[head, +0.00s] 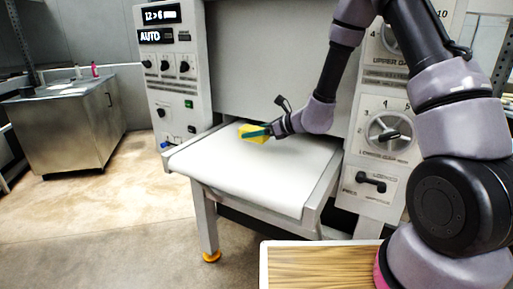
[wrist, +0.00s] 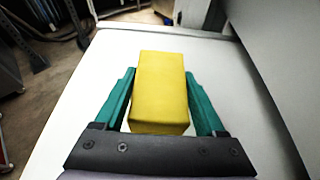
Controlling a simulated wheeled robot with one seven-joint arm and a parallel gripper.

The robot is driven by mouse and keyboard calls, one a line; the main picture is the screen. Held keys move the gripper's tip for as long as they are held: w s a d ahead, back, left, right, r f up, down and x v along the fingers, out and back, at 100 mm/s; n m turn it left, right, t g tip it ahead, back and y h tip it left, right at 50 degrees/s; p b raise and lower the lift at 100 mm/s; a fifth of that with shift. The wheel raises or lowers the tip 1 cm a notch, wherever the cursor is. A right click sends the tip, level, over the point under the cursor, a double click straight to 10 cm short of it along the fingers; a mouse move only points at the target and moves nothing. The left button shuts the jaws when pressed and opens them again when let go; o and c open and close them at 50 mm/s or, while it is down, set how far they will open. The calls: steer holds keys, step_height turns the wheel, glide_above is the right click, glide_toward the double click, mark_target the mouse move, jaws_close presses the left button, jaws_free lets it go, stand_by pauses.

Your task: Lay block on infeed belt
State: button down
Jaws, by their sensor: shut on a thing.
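The yellow block (head: 252,132) is at the far end of the white infeed belt (head: 245,172), near the machine's front. In the wrist view the block (wrist: 161,90) lies between the two green fingers of my gripper (wrist: 160,88), which are shut on its sides. My gripper (head: 262,132) reaches in from the right in the head view. The belt (wrist: 95,115) shows beneath and around the block. I cannot tell whether the block's underside touches the belt.
A control panel (head: 176,85) with knobs stands left of the belt, and a dial panel (head: 388,130) stands right. A wooden-topped surface (head: 320,268) is at the front. A steel cabinet (head: 70,125) stands at the far left. The belt's near part is clear.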

mark_target(255, 154)
steer(key=shift+d+f, duration=0.1)
steer(key=shift+f, duration=2.7)
steer(key=shift+f, duration=0.15)
jaws_free()
steer(key=shift+r, duration=0.2)
steer(key=v, duration=1.2)
steer(key=shift+f, duration=0.1)
steer(key=s+d+r+n+g, duration=0.1)
steer(key=s+r+n+g, duration=0.1)
steer(key=s+r+n, duration=0.5)
steer(key=s+r+n+g, duration=0.2)
steer(key=s+r+n, duration=0.2)
steer(key=r, duration=0.5)
steer(key=s+d+r+n+t+h, duration=0.2)
steer(key=s+d+r+n+h, duration=0.2)
steer(key=d, duration=0.4)
steer(key=s+d+r+n+t+h, duration=0.2)
steer(key=s+d+r+n+h, duration=0.2)
steer(key=s+d+r+h, duration=0.1)
steer(key=s+d+r, duration=0.1)
steer(key=d+r, duration=0.1)
steer(key=d, duration=0.1)
steer(key=shift+s+n+t+h, duration=0.3)
steer(key=shift+s+t+h, duration=0.05)
steer(key=shift+t+h, duration=0.05)
